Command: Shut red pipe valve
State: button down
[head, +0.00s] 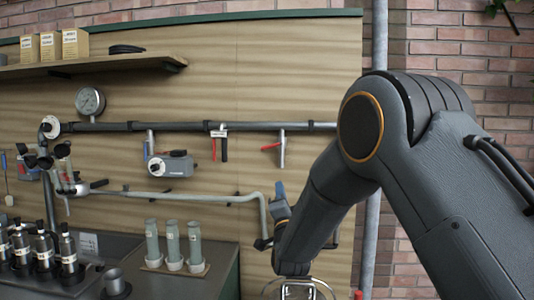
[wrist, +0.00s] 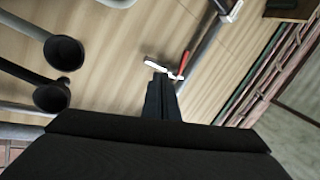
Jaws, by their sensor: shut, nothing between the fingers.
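Two red levers show in the head view under the dark wall pipe. One red lever (head: 224,149) hangs straight down beside a pale fitting. The other red lever (head: 270,147) points left from a short grey stub. In the wrist view a red lever (wrist: 183,64) lies against a pale metal piece, just beyond my gripper (wrist: 160,84); I cannot tell which of the two it is. My gripper's dark fingers are shut and empty, close to the pale piece in that picture, though contact cannot be told. In the head view my arm hides the gripper.
A dark horizontal pipe (head: 180,127) carries a round gauge (head: 90,101) and a grey box with a white dial (head: 170,165). A lower pale pipe (head: 190,198) bends down near a blue handle (head: 279,202). Dark-topped bottles (head: 42,253) and pale tubes (head: 172,243) stand below.

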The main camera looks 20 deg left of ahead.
notch_tip(320, 180, up, 2)
jog(key=s+a+m+t+y, duration=0.1)
jog(key=s+a, duration=0.1)
jog(key=a, duration=0.1)
jog(key=p, duration=0.5)
send_near(267, 148)
jog(key=x, duration=0.6)
jog(key=shift+w+a, duration=0.2)
jog(key=shift+d+t, duration=0.1)
jog(key=shift+t, duration=0.3)
